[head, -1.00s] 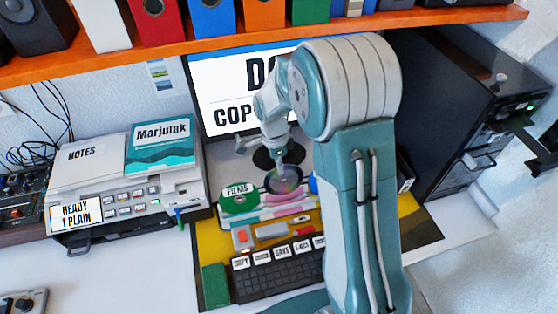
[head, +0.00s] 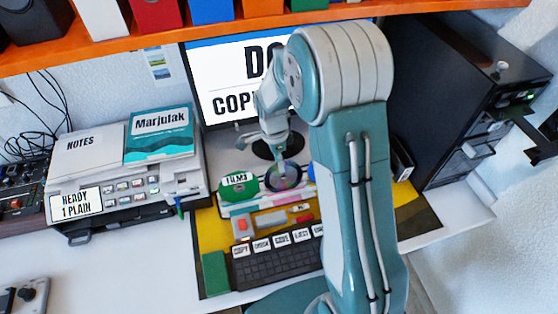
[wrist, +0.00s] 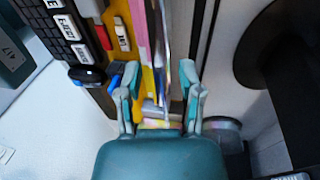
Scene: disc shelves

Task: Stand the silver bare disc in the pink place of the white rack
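The silver bare disc (head: 285,176), with a rainbow sheen, is upright at the right part of the white rack (head: 250,209) in the head view. My gripper (head: 277,160) is right above it and overlaps its upper edge. The wrist view shows my gripper's two fingers (wrist: 158,95) well apart, with thin edge-on strips of the rack between and beyond them. The disc's edge is hard to tell from those strips. Pink strips show on the rack, but I cannot tell which place the disc is in or whether it is fully seated.
A green FILMS disc (head: 238,187) stands left of the silver disc. A keyboard (head: 275,262) lies in front of the rack, and a monitor (head: 225,85) stands behind it. A printer (head: 125,190) is at left and a black computer tower (head: 465,110) at right. An orange shelf (head: 150,42) runs above.

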